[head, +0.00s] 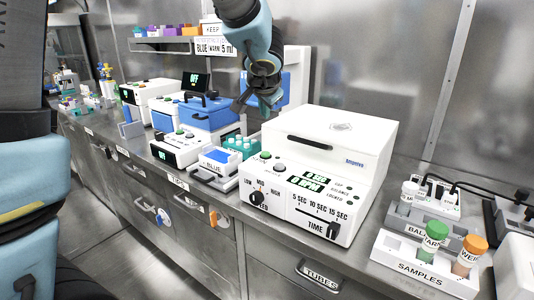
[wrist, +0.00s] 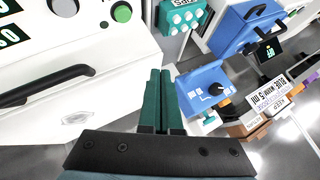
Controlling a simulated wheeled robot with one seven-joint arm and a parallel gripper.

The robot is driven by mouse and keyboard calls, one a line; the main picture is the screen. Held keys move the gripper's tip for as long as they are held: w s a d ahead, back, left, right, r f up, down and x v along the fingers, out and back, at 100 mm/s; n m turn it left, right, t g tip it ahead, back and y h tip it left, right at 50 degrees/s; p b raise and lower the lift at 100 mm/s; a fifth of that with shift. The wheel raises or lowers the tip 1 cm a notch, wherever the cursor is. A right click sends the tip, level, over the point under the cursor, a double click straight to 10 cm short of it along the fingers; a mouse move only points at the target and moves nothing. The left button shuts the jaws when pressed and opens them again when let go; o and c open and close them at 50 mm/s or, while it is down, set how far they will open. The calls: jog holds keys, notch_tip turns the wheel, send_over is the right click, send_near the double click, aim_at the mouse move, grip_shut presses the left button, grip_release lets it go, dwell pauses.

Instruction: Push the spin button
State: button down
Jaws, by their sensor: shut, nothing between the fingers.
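The white centrifuge (head: 330,150) stands on the steel bench with its lid down. A green button (head: 265,155) and a grey button (head: 279,166) sit side by side on its upper front left; no spin label is readable. The wrist view also shows the green button (wrist: 122,12) and the grey button (wrist: 63,7) near the top edge. My gripper (head: 262,108) is above and behind the centrifuge's left end, apart from both buttons. In the wrist view its green fingers (wrist: 160,73) are together and empty, with the centrifuge's lid handle (wrist: 45,85) to their left.
A samples rack (head: 422,265) with capped tubes is at the right. Air above the lid is free.

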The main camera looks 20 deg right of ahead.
jog(key=b, duration=0.6)
send_over(265, 157)
notch_tip(265, 157, down, 7)
jog(key=shift+f, duration=0.15)
jog(key=shift+f+b, duration=0.75)
jog(key=shift+b, duration=0.3)
jog(key=shift+f, duration=0.2)
dwell(0.8)
jog(key=shift+f+b, duration=0.25)
jog(key=shift+b, duration=0.45)
